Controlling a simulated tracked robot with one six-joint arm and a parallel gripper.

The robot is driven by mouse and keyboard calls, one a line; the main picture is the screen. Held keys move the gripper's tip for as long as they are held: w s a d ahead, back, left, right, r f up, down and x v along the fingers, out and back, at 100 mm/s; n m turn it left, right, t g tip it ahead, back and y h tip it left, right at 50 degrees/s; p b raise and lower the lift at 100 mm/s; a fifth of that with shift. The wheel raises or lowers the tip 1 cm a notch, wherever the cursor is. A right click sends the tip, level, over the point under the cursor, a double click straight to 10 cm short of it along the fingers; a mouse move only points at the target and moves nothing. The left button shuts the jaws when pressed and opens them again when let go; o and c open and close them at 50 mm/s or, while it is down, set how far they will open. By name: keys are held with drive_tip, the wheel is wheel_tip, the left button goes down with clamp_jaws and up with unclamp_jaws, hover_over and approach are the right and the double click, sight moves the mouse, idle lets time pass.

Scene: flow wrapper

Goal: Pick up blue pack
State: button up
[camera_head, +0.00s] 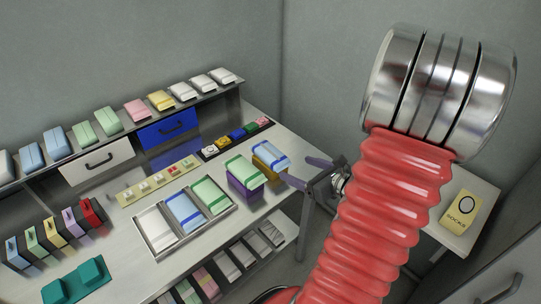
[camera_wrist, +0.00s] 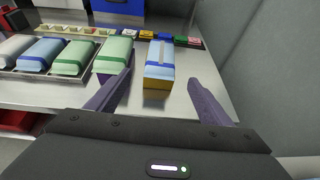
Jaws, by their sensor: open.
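A light blue pack (camera_head: 270,153) with a darker blue band lies on a yellow block (camera_head: 266,167) near the right end of the table. In the wrist view the blue pack (camera_wrist: 161,55) shows ahead, between the lines of my two fingers. My gripper (camera_head: 297,169) is open and empty, with purple fingers on the right side of the pack in the head view. In the wrist view my gripper (camera_wrist: 161,74) has its left finger overlapping the green pack (camera_wrist: 114,54), and contact cannot be told. Another blue pack (camera_head: 185,211) lies in the tray.
The green pack sits on a purple block (camera_head: 247,190) just left of the blue pack. A metal tray (camera_head: 151,248) holds white, blue and green packs. A dark strip of small coloured items (camera_head: 236,139) lies behind. A grey wall (camera_wrist: 270,70) stands at right.

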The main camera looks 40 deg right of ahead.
sight(282, 163)
drive_tip(key=shift+x, duration=1.95)
drive_tip(key=shift+f+x, duration=0.1)
drive_tip(key=shift+x, duration=1.2)
drive_tip(key=shift+f+x, duration=0.15)
drive_tip(key=shift+x, duration=1.2)
drive_tip(key=shift+s, duration=0.1)
drive_tip(key=shift+c, duration=0.3)
drive_tip(key=c, duration=1.1)
